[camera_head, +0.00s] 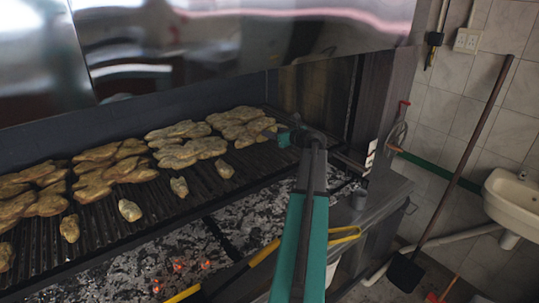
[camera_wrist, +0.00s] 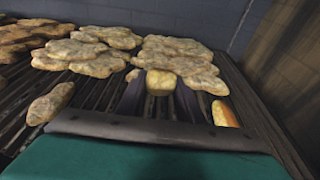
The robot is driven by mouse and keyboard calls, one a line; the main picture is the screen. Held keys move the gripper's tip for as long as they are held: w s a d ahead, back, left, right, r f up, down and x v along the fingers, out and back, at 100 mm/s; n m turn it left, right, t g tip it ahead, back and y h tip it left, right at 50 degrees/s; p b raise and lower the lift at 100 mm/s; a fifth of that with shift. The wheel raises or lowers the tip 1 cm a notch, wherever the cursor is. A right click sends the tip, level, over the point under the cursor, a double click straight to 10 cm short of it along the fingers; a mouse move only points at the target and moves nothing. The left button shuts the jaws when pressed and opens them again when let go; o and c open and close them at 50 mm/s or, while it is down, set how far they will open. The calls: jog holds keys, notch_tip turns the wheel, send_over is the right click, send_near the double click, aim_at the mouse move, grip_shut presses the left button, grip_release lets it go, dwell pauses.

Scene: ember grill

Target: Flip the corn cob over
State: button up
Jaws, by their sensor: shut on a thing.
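In the wrist view, the yellow corn cob (camera_wrist: 160,82) sits between the two dark fingers of my gripper (camera_wrist: 159,95), just above or on the grill bars. The gripper is shut on it. Only the cob's near end and top show. In the head view, my gripper (camera_head: 279,134) is at the right end of the grill grate (camera_head: 150,207), beside the rightmost large meat pieces. The cob cannot be made out there, as the gripper and arm cover that spot.
Another yellow-orange piece (camera_wrist: 224,112) lies right of the gripper. Large meat pieces (camera_wrist: 180,62) lie close behind the cob. A small pale piece (camera_wrist: 50,102) lies left. The metal hood (camera_head: 240,40) hangs above; ash and embers (camera_head: 180,265) lie below the grate.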

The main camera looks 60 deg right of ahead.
jog(key=shift+f+b, duration=0.5)
jog(key=shift+f, duration=0.75)
jog(key=o, duration=0.6)
jog(key=shift+o, duration=0.6)
jog(key=o, duration=0.5)
jog(key=shift+c, duration=0.2)
